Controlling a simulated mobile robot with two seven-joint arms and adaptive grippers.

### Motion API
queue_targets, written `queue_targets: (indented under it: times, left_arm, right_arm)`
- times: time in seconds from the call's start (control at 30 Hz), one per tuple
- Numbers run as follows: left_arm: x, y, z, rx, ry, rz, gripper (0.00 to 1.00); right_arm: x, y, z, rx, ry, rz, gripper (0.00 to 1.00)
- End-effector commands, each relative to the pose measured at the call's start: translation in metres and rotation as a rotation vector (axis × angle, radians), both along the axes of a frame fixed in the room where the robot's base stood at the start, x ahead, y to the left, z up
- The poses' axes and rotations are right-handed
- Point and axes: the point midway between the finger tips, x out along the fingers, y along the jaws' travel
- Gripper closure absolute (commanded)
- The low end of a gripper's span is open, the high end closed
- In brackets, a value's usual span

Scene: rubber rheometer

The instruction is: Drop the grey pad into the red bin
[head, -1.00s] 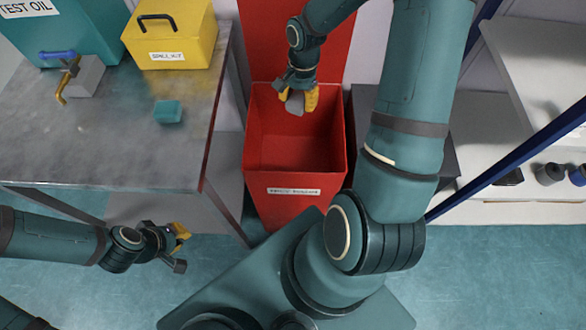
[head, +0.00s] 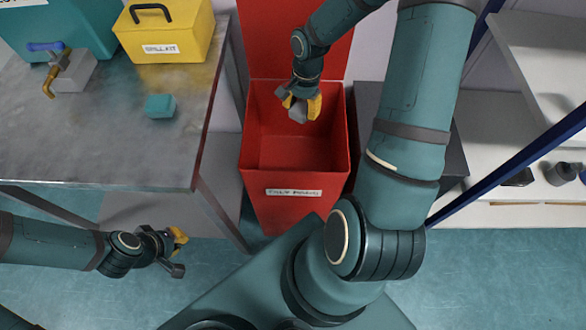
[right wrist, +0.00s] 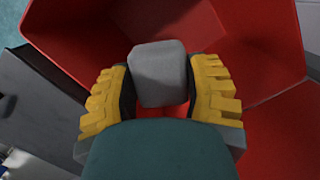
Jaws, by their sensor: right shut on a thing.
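The red bin (head: 294,190) stands open on the floor right of the metal table, with its lid raised behind it. My right gripper (head: 299,110) is over the back part of the bin's opening. It is shut on the grey pad (head: 298,114). In the right wrist view the grey pad (right wrist: 160,75) sits between the two yellow-padded fingers (right wrist: 160,95), with the red bin's inside (right wrist: 250,50) beyond it. My left gripper (head: 176,254) hangs low at the left, below the table's front edge, and looks empty; its fingers appear spread.
On the metal table (head: 110,150) are a teal block (head: 160,106), a yellow spill kit box (head: 168,40) and a teal test oil container with a tap (head: 56,70). A dark box (head: 362,110) stands right of the bin. White shelves (head: 500,130) are at the right.

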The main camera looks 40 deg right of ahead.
Motion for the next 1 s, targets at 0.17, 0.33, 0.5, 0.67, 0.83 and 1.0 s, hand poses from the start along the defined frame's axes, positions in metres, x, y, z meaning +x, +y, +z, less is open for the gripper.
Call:
queue_targets:
  times: [0.17, 0.33, 0.5, 0.67, 0.83, 1.0]
  left_arm:
    - [0.0, 0.0, 0.001, 0.0, 0.0, 0.0, 1.0]
    - [0.0, 0.0, 0.001, 0.0, 0.0, 0.0, 1.0]
    - [0.0, 0.0, 0.001, 0.0, 0.0, 0.0, 1.0]
    - [0.0, 0.0, 0.001, 0.0, 0.0, 0.0, 1.0]
    - [0.0, 0.0, 0.001, 0.0, 0.0, 0.0, 1.0]
    - [0.0, 0.0, 0.001, 0.0, 0.0, 0.0, 1.0]
  right_arm:
    - [0.0, 0.0, 0.001, 0.0, 0.0, 0.0, 0.29]
    - [0.0, 0.0, 0.001, 0.0, 0.0, 0.0, 0.15]
    - [0.0, 0.0, 0.001, 0.0, 0.0, 0.0, 0.15]
    - [0.001, -0.002, 0.011, -0.002, -0.001, 0.001, 0.15]
    - [0.003, -0.006, 0.041, -0.003, -0.004, -0.001, 0.15]
    - [0.004, -0.011, 0.076, -0.002, -0.004, 0.0, 0.15]
